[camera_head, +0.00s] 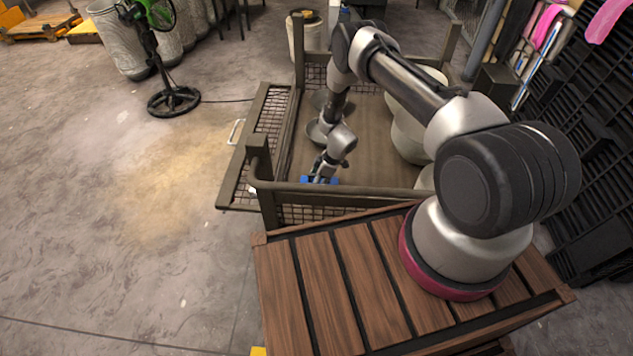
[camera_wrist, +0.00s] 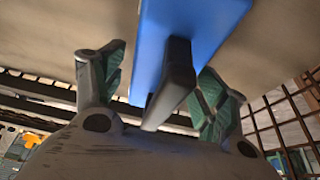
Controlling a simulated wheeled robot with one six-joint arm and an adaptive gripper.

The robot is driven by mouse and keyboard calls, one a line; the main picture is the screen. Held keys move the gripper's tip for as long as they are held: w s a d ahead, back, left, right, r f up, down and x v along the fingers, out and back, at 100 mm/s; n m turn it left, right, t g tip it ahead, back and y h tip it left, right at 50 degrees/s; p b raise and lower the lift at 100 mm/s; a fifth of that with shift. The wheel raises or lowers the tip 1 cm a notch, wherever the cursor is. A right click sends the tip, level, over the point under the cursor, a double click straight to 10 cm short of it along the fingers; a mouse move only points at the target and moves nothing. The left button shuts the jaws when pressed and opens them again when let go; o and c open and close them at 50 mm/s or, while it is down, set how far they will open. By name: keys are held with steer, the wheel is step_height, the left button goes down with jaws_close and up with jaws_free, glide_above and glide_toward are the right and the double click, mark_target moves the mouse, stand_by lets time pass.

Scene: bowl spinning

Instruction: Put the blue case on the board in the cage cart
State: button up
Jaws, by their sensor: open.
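The blue case (camera_head: 333,181) is at the near end of the brown board (camera_head: 365,160) inside the cage cart (camera_head: 262,160), partly hidden by my gripper. In the wrist view the blue case (camera_wrist: 188,40) fills the upper middle, with its dark handle (camera_wrist: 176,80) towards me. My gripper (camera_head: 320,172) is just above the case. In the wrist view my gripper (camera_wrist: 160,82) is open, with one finger on each side of the handle and gaps showing. Whether the case rests fully on the board is hard to tell.
Grey bowls (camera_head: 318,133) stand on the board beyond the case, and large pale vessels (camera_head: 408,138) stand at its right. The cart's near rail (camera_head: 345,188) runs close to the case. A green fan (camera_head: 172,97) stands on open floor at left.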

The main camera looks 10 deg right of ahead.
steer(key=shift+r, duration=0.1)
steer(key=v, duration=1.2)
steer(key=shift+w+r, duration=0.1)
steer(key=shift+r, duration=0.25)
step_height(320, 180, up, 19)
steer(key=w+m, duration=0.2)
steer(key=s+d+r+m+t, duration=0.15)
steer(key=s+r, duration=0.25)
steer(key=r, duration=0.6)
steer(key=s+d+r+m+g, duration=0.1)
steer(key=s+r+m, duration=0.15)
steer(key=r, duration=0.85)
steer(key=s+d+r+m+h, duration=0.1)
steer(key=s+d+r+m, duration=0.1)
steer(key=s+r, duration=0.3)
steer(key=s+d+r+m+t+h, duration=0.1)
steer(key=s+d+r+m, duration=0.2)
steer(key=s, duration=1.1)
steer(key=s+d+r+m+t+h, duration=0.1)
steer(key=s+d+r, duration=0.4)
steer(key=s, duration=0.5)
step_height(320, 180, up, 2)
steer(key=shift+s+r+m+h, duration=0.25)
steer(key=shift+m+h, duration=0.35)
steer(key=shift+m, duration=0.6)
steer(key=shift+c, duration=0.5)
